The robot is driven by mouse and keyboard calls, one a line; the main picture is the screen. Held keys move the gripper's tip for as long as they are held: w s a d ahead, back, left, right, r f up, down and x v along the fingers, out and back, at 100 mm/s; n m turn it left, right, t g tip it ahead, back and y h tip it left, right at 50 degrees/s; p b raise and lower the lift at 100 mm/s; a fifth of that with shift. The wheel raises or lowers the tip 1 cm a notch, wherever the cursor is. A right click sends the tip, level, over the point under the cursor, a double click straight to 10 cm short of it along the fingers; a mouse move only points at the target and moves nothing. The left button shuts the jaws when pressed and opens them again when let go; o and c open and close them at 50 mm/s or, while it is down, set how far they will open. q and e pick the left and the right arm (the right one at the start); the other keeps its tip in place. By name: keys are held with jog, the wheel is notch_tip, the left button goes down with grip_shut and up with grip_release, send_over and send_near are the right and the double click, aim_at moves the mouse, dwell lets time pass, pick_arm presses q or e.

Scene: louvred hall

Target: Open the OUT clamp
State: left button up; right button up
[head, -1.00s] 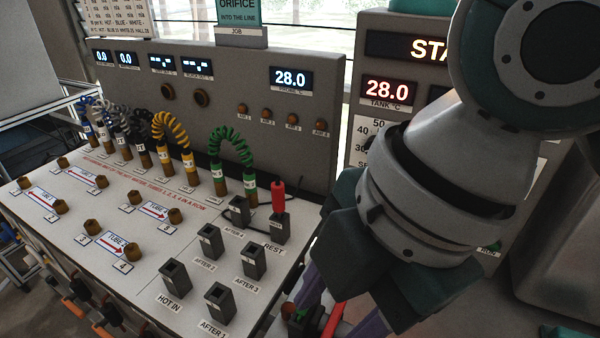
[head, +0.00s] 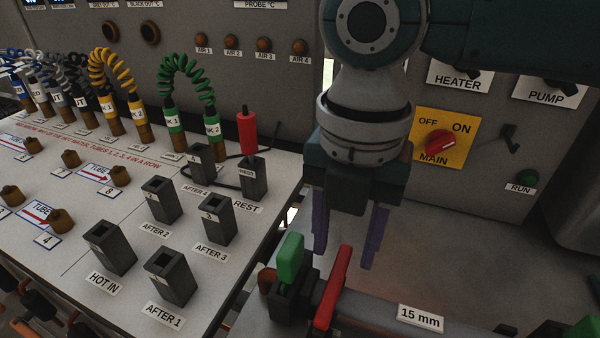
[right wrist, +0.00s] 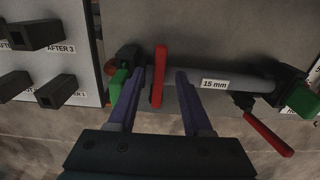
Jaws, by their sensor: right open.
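My right gripper (head: 344,260) points down with its two purple fingers apart, above a grey pipe (head: 375,312) labelled 15 mm. At the pipe's near-left end are a dark clamp body, a green block (head: 290,259) and a raised red lever (head: 332,287). In the right wrist view the gripper (right wrist: 159,72) is open and empty; this red lever (right wrist: 159,78) appears between its fingers, contact unclear. The pipe's other end has a second green block (right wrist: 302,101) and a red lever (right wrist: 267,134) slanting down right. No OUT label is legible. My left gripper is not in view.
Left of the pipe stands a white bench panel (head: 110,215) with several dark square sockets, including AFTER 1 (head: 169,278), and coiled leads. Behind the gripper is a grey cabinet with a yellow main switch (head: 441,140). Grey surface right of the gripper is bare.

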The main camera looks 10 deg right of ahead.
jog(key=shift+f, duration=1.2)
grip_shut()
dwell(0.6)
